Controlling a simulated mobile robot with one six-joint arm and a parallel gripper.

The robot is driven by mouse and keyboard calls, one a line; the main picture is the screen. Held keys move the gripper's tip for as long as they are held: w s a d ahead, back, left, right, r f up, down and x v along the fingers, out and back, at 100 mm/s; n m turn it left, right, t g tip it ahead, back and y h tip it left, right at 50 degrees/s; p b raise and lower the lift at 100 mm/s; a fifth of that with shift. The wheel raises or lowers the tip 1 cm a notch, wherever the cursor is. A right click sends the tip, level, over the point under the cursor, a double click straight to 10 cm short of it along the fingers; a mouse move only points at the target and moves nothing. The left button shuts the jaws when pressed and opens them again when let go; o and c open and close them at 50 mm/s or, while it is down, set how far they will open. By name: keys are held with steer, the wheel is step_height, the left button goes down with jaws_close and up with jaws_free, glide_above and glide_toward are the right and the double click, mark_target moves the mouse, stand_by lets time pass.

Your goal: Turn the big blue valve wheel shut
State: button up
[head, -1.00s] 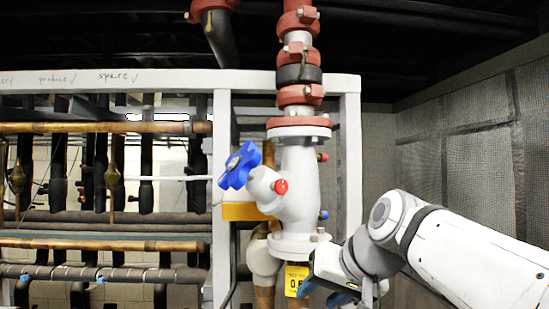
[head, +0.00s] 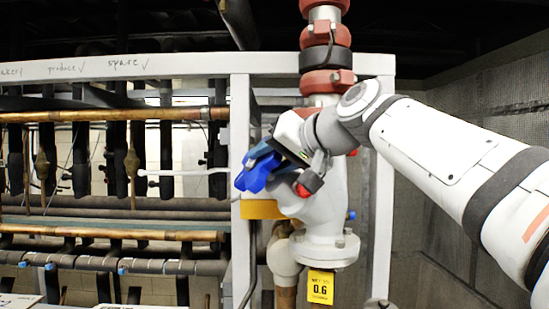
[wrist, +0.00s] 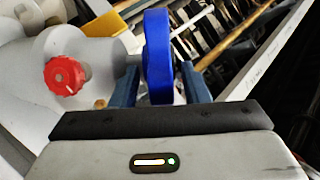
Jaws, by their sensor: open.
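The big blue valve wheel (head: 255,178) sits on the left of the white valve body (head: 325,215), partly hidden by my gripper in the head view. In the wrist view the wheel (wrist: 157,55) shows nearly edge-on. My gripper (head: 262,155) is at the wheel, coming from the upper right. In the wrist view its blue-grey fingers (wrist: 160,88) are open, one on each side of the wheel's rim. A gap shows at the right finger; contact at the left one I cannot tell.
A small red knob (wrist: 65,75) on the valve body sits left of my gripper in the wrist view. A yellow tag (head: 320,287) hangs below the valve. A white frame post (head: 240,130) and several pipes (head: 110,115) stand to the left.

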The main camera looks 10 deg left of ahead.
steer(key=shift+x, duration=1.4)
steer(key=shift+s, duration=0.1)
steer(key=shift+c, duration=0.4)
jaws_close()
